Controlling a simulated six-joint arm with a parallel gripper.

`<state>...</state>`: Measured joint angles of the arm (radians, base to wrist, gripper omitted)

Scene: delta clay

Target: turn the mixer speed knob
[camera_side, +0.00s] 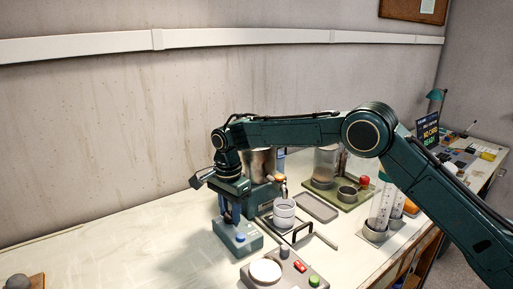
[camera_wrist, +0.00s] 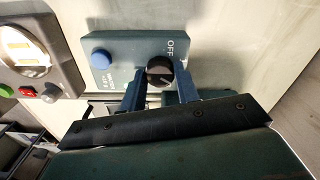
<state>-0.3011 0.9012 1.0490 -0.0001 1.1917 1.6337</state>
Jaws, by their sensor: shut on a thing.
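The mixer speed knob (camera_wrist: 159,72) is a round black dial with a light pointer mark. It sits on a teal control box (camera_wrist: 122,51) with the word OFF printed beside it. A blue button (camera_wrist: 101,58) is on the same box. In the wrist view my gripper (camera_wrist: 160,80) has its two blue fingers on either side of the knob, shut on it. In the side view my gripper (camera_side: 231,214) reaches down to the teal box (camera_side: 238,240), and the knob is hidden there. The blue button (camera_side: 240,238) shows on the box's front.
A grey panel (camera_side: 312,270) with a round white dial (camera_side: 265,271), a red switch (camera_side: 300,266) and a green button (camera_side: 314,281) stands front right. A white cup (camera_side: 284,214) and a grey tray (camera_side: 316,207) are behind. The bench at left is mostly clear.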

